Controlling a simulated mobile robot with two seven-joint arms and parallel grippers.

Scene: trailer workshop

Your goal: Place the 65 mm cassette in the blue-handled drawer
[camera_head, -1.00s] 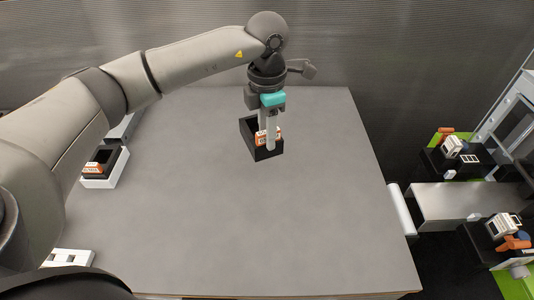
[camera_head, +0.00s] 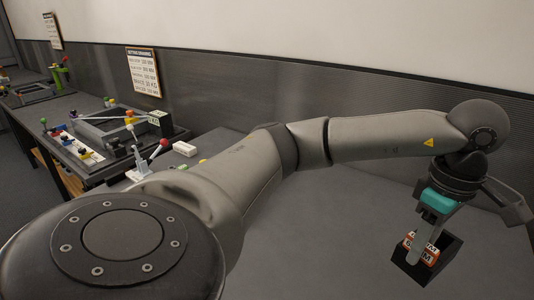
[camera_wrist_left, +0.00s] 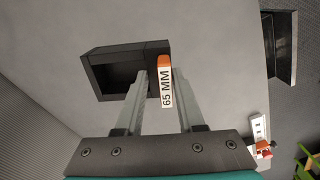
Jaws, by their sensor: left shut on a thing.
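The 65 mm cassette (camera_head: 414,270) is a black open-topped box with an orange and white label, at the lower right of the head view. In the left wrist view the cassette (camera_wrist_left: 120,51) lies at upper middle, with "65 MM" readable on its label (camera_wrist_left: 166,86). My left gripper (camera_head: 428,240) points down and is shut on the cassette's label end. Its two fingers (camera_wrist_left: 153,70) straddle that end in the wrist view. I cannot tell how far the cassette is from the grey surface below. The blue-handled drawer and my right gripper are not in view.
The grey table (camera_head: 330,240) is bare around the cassette. A white block (camera_head: 185,148) and a red-knobbed lever (camera_head: 161,146) stand beyond my arm. A dark bench (camera_head: 85,165) with fixtures is at left. A wall with a posted sign (camera_head: 143,72) runs behind.

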